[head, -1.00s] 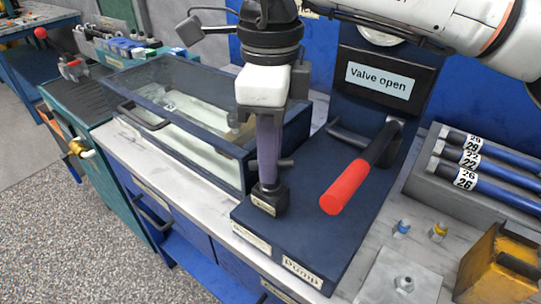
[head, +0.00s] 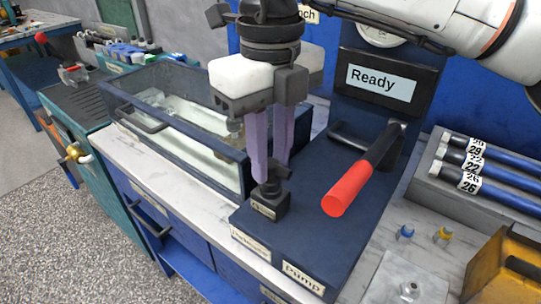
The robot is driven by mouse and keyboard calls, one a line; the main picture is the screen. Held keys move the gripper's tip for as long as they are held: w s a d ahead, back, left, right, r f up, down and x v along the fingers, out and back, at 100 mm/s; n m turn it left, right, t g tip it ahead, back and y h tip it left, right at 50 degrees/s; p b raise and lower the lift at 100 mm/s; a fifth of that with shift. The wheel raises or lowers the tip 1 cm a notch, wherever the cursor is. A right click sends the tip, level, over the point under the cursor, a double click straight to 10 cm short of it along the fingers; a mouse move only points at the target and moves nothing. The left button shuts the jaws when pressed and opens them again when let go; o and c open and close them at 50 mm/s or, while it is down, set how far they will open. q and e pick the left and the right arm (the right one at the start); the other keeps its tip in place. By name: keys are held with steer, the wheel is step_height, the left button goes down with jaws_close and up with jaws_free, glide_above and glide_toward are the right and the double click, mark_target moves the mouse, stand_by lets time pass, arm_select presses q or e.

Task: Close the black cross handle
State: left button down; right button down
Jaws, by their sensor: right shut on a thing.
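The black cross handle (head: 283,173) sits on top of a small black valve block (head: 268,204) at the front left of the dark blue pump base. Only part of the handle shows, since the fingers cover much of it. My right gripper (head: 268,180) comes down from above, with two purple fingers shut on the handle. The display (head: 381,82) on the panel behind reads "Ready". My left gripper is not in view.
A pump lever with a red grip (head: 348,187) slants up just right of the gripper. A glass-lidded tank (head: 125,84) stands close on the left. A rack of blue rods (head: 480,168) and a yellow holder (head: 505,265) are at the right.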

mark_target(270, 162)
steer(key=shift+r, duration=0.1)
stand_by(0.5)
steer(key=c, duration=1.5)
jaws_free()
steer(key=shift+c, duration=0.2)
step_height(270, 162, up, 10)
steer(key=p, duration=0.1)
steer(key=shift+r+p, duration=0.15)
steer(key=shift+p, duration=0.15)
